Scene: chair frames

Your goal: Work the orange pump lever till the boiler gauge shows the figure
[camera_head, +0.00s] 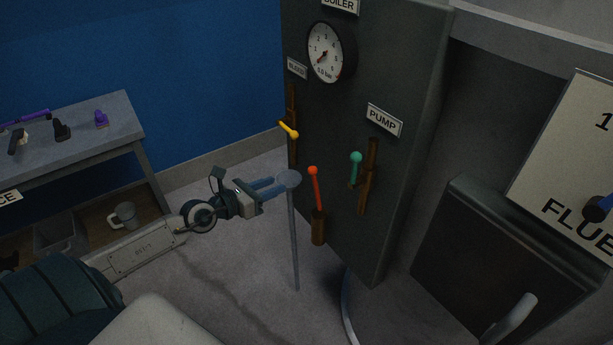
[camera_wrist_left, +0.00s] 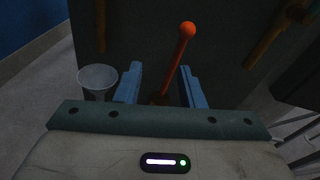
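The orange pump lever (camera_head: 315,188) stands up, slightly tilted, from a brown slotted mount low on the dark boiler panel (camera_head: 340,120). In the left wrist view the orange lever (camera_wrist_left: 178,58) shows between the finger lines. My left gripper (camera_head: 277,184) is open and empty, left of the lever and apart from it in the head view. Its fingers also show in the wrist view (camera_wrist_left: 162,85). My right gripper is not in view.
A yellow lever (camera_head: 288,129) is under the BLEED label, and a green lever (camera_head: 355,168) is under PUMP. A funnel on a thin pole (camera_head: 293,235) stands close by my left fingers. A FLUE sign (camera_head: 565,150) is at right, a workbench (camera_head: 75,140) at left.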

